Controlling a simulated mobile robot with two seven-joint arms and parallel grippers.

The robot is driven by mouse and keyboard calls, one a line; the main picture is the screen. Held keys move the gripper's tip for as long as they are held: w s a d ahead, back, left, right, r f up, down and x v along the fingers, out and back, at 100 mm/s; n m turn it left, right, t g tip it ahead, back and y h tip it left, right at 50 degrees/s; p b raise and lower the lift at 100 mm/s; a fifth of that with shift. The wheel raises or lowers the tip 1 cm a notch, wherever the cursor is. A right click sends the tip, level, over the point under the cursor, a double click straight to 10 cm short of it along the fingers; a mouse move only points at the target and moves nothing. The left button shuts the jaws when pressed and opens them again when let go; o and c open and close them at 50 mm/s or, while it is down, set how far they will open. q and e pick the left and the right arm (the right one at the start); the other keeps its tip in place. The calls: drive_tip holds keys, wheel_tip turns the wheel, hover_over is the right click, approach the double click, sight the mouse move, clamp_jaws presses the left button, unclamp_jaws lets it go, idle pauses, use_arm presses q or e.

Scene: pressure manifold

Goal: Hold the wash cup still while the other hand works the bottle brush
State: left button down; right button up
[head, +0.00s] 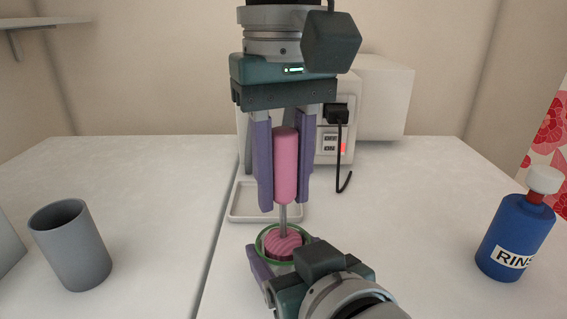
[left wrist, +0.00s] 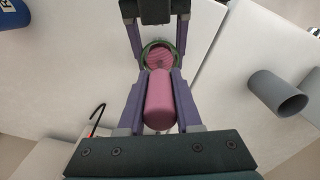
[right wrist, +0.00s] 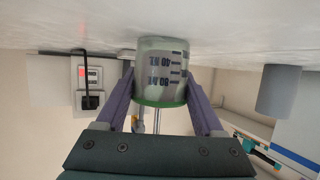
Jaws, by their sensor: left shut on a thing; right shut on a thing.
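The bottle brush has a pink handle (head: 285,165), a thin metal stem and a striped pink head (head: 284,244). My left gripper (head: 283,195) is shut on the handle and holds the brush upright, pointing down. The brush head sits inside the mouth of the wash cup, whose green rim (head: 262,256) shows around it. In the right wrist view the cup (right wrist: 160,70) is clear with dark volume marks. My right gripper (right wrist: 160,112) is shut on the cup from its two sides. The cup's lower part is hidden in the head view by my right gripper.
A grey tumbler (head: 70,245) stands at the left. A blue rinse bottle (head: 514,240) with a white cap stands at the right. Behind the brush are a shallow tray (head: 238,214) and a white box with a socket (head: 330,142) and black plug. Table between cup and bottle is clear.

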use_arm(q)
drive_tip(key=shift+f, duration=0.3)
